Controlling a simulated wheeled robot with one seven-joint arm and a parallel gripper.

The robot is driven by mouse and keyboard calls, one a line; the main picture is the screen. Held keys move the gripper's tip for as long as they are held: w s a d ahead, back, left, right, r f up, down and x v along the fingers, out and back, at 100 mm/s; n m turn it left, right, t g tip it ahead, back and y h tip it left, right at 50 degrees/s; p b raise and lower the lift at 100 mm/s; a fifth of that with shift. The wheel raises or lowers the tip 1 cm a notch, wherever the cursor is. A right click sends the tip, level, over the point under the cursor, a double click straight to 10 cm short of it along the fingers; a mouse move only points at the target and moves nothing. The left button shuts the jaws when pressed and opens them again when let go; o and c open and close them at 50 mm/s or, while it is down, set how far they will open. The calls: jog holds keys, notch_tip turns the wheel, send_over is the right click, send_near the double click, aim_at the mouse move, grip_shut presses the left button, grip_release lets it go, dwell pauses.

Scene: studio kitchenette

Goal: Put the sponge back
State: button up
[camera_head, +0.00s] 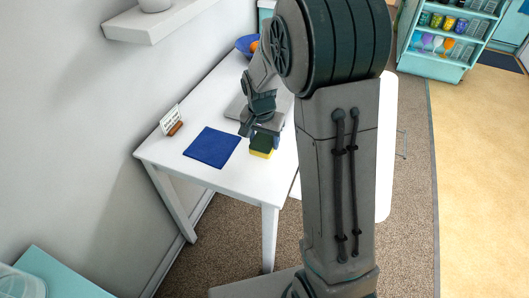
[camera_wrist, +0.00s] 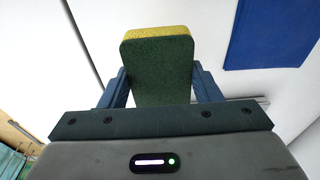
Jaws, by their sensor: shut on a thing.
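A sponge (camera_head: 262,145), dark green on top and yellow below, is at my gripper over the white table near its front edge. In the wrist view the sponge (camera_wrist: 158,68) fills the space between the two blue fingers of my gripper (camera_wrist: 160,88), which is shut on it. In the head view my gripper (camera_head: 262,132) is partly hidden by my own arm. I cannot tell whether the sponge touches the tabletop.
A blue cloth (camera_head: 211,147) lies flat left of the sponge. A small sign (camera_head: 171,120) stands by the wall. A blue bowl (camera_head: 245,44) with something orange is at the table's far end. A wall shelf (camera_head: 158,22) juts out above. Bare white tabletop (camera_head: 205,104) lies behind the cloth.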

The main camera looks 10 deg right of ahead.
aim_at(265, 161)
jog(key=shift+s+f, duration=0.45)
jog(key=shift+s, duration=0.1)
jog(key=shift+f, duration=1.95)
jog(key=shift+f, duration=0.15)
jog(key=o, duration=1)
